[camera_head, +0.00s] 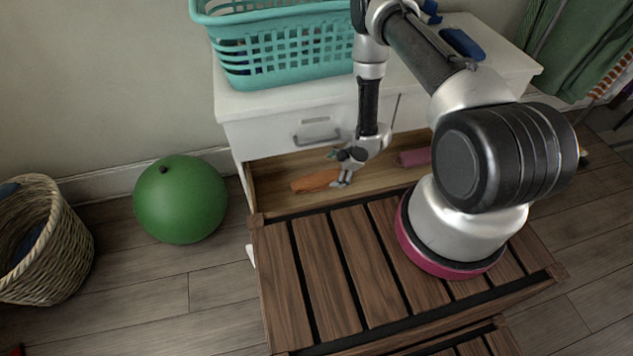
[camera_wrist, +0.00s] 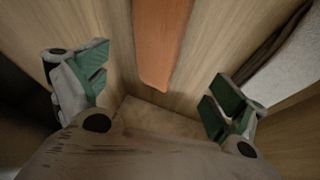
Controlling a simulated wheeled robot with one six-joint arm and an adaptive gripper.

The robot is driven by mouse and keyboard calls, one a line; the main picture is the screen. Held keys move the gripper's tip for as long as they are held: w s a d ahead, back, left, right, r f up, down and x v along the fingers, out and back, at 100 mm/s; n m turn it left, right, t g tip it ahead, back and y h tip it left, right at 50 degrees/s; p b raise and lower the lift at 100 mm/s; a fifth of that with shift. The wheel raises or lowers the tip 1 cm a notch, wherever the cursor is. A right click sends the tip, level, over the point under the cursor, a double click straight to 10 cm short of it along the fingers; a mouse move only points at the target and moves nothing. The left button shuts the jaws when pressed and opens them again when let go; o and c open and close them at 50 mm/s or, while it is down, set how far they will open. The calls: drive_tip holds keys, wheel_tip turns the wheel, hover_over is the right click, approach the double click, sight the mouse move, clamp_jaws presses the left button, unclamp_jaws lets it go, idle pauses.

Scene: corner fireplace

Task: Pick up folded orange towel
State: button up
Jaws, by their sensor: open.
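The folded orange towel (camera_head: 314,181) lies flat in the open drawer below the white cabinet top, near the drawer's left side. My gripper (camera_head: 344,172) reaches down into the drawer, at the right end of the towel. In the wrist view the towel (camera_wrist: 161,38) is a long orange strip running from the top edge to the middle. There my gripper (camera_wrist: 158,80) is open, with one green-padded finger on each side of the towel's near end. Nothing is held between the fingers. The towel's far end is cut off in the wrist view.
A dark pink item (camera_head: 414,157) lies in the same drawer, right of my gripper. The drawer's wooden walls (camera_head: 252,188) are close around. A teal basket (camera_head: 285,45) stands on the cabinet top. A green ball (camera_head: 181,200) and a wicker basket (camera_head: 48,245) stand on the floor at left.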

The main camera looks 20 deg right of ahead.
sight(324, 177)
drive_tip(key=shift+w+a+f, duration=0.1)
drive_tip(key=shift+w+a, duration=0.1)
drive_tip(key=x, duration=0.7)
drive_tip(key=shift+w+a, duration=0.1)
drive_tip(key=shift+a, duration=0.05)
drive_tip(key=shift+c, duration=0.5)
drive_tip(key=c, duration=1.2)
